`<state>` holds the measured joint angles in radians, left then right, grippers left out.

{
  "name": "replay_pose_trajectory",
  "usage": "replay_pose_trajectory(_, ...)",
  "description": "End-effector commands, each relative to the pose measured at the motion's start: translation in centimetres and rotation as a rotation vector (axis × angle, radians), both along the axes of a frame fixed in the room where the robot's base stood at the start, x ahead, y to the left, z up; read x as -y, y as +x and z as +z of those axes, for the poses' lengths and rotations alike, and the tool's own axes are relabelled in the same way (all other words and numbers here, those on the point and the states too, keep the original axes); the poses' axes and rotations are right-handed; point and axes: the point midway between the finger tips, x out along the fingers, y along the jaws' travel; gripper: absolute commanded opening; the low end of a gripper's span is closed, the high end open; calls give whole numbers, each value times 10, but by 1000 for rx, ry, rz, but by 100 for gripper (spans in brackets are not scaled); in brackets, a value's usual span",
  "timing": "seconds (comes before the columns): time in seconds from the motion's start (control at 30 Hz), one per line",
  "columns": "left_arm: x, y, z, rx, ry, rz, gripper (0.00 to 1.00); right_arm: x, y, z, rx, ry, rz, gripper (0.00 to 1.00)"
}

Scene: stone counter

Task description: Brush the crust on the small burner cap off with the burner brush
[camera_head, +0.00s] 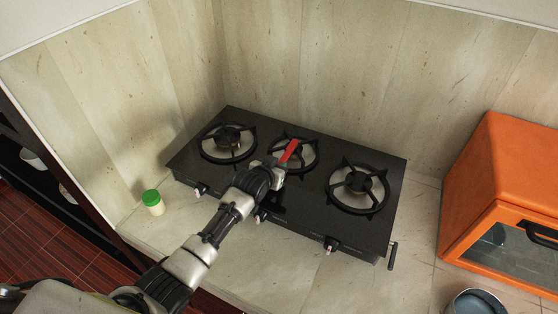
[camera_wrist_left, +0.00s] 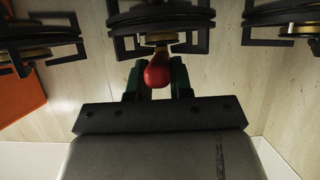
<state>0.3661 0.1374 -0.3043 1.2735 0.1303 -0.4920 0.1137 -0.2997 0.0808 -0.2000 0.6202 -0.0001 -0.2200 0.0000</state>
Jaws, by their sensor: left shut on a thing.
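The burner brush (camera_head: 289,151) has a red handle and is held by my left gripper (camera_head: 277,166) over the middle burner of the black stove. In the left wrist view the red handle (camera_wrist_left: 157,72) sits between the dark green fingers of my left gripper (camera_wrist_left: 157,82), which are shut on it. The middle burner (camera_head: 309,157), with the smaller ring, is partly hidden by the brush and gripper. Its cap and any crust cannot be made out, nor whether the bristles touch it. My right gripper is not in view.
The black stove (camera_head: 240,176) has two larger burners, left (camera_head: 228,142) and right (camera_head: 357,187), with raised grates. A green-lidded jar (camera_head: 152,201) stands to its left. An orange oven (camera_head: 500,190) and a grey pot (camera_head: 478,302) are at the right. Walls stand close behind.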

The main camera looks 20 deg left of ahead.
Motion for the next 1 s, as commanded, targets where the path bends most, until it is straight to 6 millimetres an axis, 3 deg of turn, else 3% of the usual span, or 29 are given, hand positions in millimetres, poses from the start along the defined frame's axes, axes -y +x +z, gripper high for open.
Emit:
replay_pose_trajectory(0.33,0,0,5,3,-1,0,0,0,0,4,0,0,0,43)
replay_pose_trajectory(0.63,0,0,31,3,-1,0,0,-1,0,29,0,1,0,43)
replay_pose_trajectory(1.0,0,0,56,5,-1,0,0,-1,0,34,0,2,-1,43)
